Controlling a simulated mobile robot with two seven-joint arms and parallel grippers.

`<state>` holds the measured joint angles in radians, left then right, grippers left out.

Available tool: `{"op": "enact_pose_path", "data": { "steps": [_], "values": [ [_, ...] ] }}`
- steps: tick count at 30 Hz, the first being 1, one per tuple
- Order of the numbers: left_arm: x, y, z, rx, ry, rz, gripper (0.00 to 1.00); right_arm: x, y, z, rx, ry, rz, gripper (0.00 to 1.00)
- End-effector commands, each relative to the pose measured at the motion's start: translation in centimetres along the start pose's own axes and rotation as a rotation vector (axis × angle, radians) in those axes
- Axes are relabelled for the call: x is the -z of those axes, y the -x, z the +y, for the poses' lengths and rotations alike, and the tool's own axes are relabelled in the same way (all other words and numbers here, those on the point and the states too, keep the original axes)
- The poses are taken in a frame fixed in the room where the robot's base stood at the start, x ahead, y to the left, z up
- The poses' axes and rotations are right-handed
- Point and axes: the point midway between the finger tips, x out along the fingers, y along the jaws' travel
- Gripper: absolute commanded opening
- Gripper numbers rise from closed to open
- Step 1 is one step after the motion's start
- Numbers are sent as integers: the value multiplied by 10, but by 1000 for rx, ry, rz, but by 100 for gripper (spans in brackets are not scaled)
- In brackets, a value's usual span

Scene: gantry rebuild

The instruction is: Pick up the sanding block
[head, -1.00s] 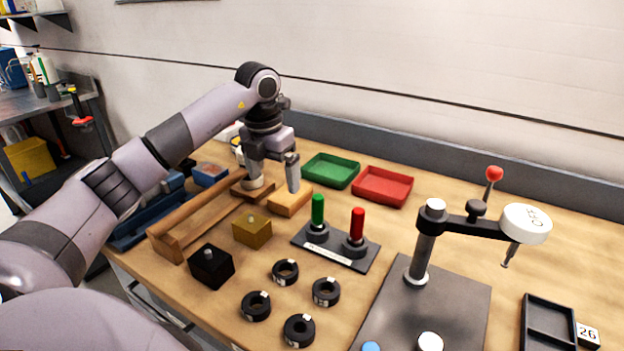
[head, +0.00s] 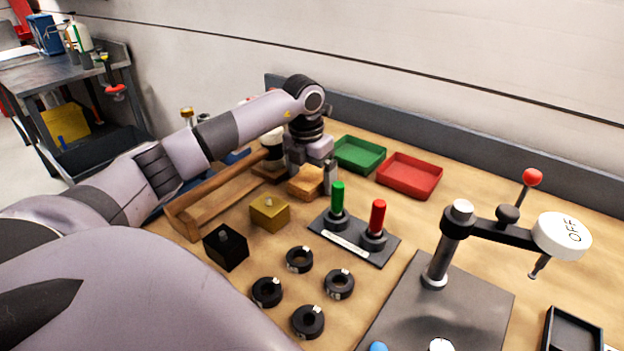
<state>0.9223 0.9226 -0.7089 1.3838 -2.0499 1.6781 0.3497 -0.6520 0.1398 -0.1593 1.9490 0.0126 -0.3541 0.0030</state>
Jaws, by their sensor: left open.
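A light tan wooden block (head: 305,184), which looks like the sanding block, lies on the bench behind the yellow-brown cube. My left gripper (head: 311,180) is open and points down at it. One finger shows at the block's right side, and the other is around its far left side. The gripper hides part of the block's top and back. I cannot tell whether the fingers touch it. My right gripper is not in view.
A wooden tote (head: 215,203) stands left of the block. The stand with green and red handles (head: 355,238) is close on the right. Green (head: 359,154) and red (head: 409,175) trays lie behind. Black rings (head: 299,259) and a black cube (head: 226,247) are nearer.

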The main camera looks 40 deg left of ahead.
Motion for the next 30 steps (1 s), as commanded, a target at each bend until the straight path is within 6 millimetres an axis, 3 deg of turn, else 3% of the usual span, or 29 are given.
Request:
{"op": "enact_pose_path", "data": {
  "steps": [5, 9, 10, 23, 30],
  "values": [
    [0, 0, 0, 0, 0, 0, 90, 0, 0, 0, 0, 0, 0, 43],
    [0, 0, 0, 0, 0, 0, 45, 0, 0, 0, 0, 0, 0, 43],
    [0, 0, 0, 0, 0, -1, 38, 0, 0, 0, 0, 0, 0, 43],
    [-2, 7, 0, 0, 0, -3, 38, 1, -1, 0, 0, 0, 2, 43],
    [-6, 42, 0, 1, 0, -7, 38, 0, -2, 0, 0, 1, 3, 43]
  ]
}}
